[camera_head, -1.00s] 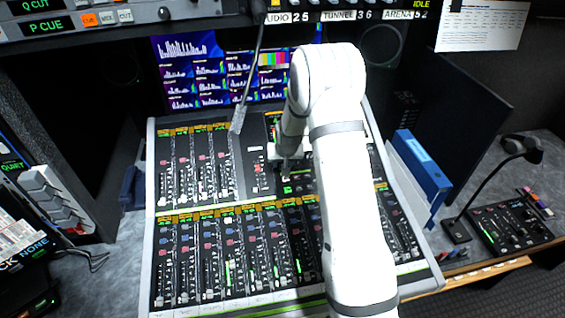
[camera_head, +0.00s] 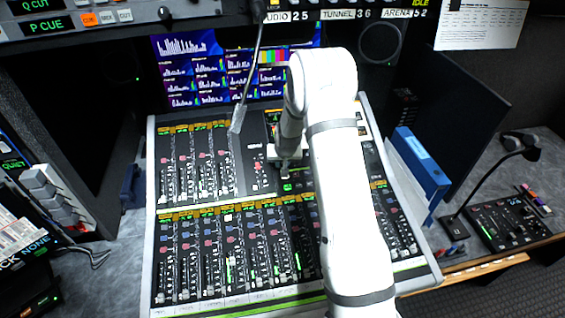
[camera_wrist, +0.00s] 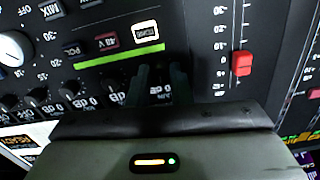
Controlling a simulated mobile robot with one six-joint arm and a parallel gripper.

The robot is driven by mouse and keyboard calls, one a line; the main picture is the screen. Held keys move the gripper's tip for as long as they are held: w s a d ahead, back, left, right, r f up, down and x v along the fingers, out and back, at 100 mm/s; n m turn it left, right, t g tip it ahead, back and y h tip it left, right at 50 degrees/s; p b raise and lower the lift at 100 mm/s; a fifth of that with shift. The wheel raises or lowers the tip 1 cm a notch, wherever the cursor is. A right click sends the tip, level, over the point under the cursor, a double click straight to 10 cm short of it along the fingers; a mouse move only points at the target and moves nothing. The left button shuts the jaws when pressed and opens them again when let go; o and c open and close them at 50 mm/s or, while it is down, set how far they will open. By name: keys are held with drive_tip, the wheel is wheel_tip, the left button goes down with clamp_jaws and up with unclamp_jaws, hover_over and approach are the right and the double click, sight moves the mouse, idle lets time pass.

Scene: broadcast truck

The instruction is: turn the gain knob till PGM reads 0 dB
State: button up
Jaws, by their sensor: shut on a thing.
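My gripper (camera_wrist: 162,80) reaches down over the console panel in the wrist view, its two dark fingers close together. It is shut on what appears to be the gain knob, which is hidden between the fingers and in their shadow. Small upside-down "0 dB" style labels show beside the fingers; I cannot tell which belongs to PGM. In the head view my gripper (camera_head: 286,170) is at the middle of the mixing console (camera_head: 190,203), partly behind my arm. A green-lit readout there is too small to read.
In the wrist view a red fader cap (camera_wrist: 241,63) stands right of the fingers. A row of small dark knobs (camera_wrist: 70,90) and a large white knob (camera_wrist: 13,48) lie left. A gooseneck microphone (camera_head: 240,112) hangs left of my arm. A blue binder (camera_head: 420,163) stands right.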

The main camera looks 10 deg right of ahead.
clamp_jaws()
drive_tip(key=shift+f+b, duration=0.1)
drive_tip(key=shift+b, duration=0.4)
drive_tip(key=n+b, duration=0.2)
drive_tip(key=b, duration=0.1)
drive_tip(key=shift+f, duration=0.2)
drive_tip(key=n+b, duration=0.2)
drive_tip(key=b, duration=0.1)
drive_tip(key=shift+n, duration=0.3)
drive_tip(key=n+b, duration=0.4)
drive_tip(key=shift+d+r+n+b, duration=0.1)
drive_tip(key=shift+r+n+b, duration=0.05)
drive_tip(key=shift+n+b, duration=0.2)
drive_tip(key=shift+r+n+b, duration=0.15)
drive_tip(key=shift+n+b, duration=1.2)
drive_tip(key=shift+n, duration=0.5)
